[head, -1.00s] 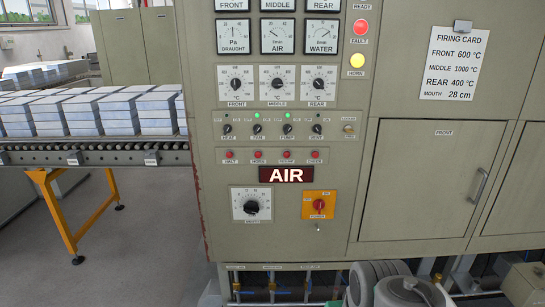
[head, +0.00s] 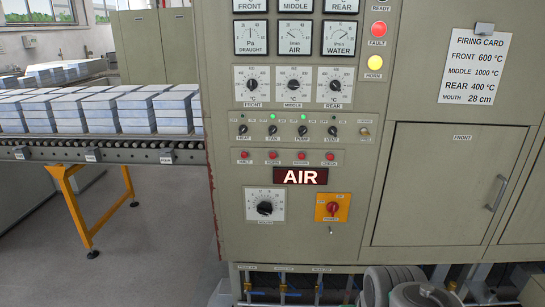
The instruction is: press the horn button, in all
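The horn button (head: 273,155) is a small red push button on the olive-green control panel (head: 232,190), second from the left in a row of similar red buttons. The small label under it appears to read HORN. The yellow lamp (head: 375,62) at the panel's upper right also carries a HORN label and looks bright. The lit AIR sign (head: 300,176) is just below the button row. My gripper is not in view, so its place relative to the button cannot be seen.
A large black knob (head: 265,208) and a red switch on an orange plate (head: 333,208) lie below. A roller conveyor (head: 110,153) carrying stacked slabs stands left. Grey floor (head: 150,270) is clear at lower left.

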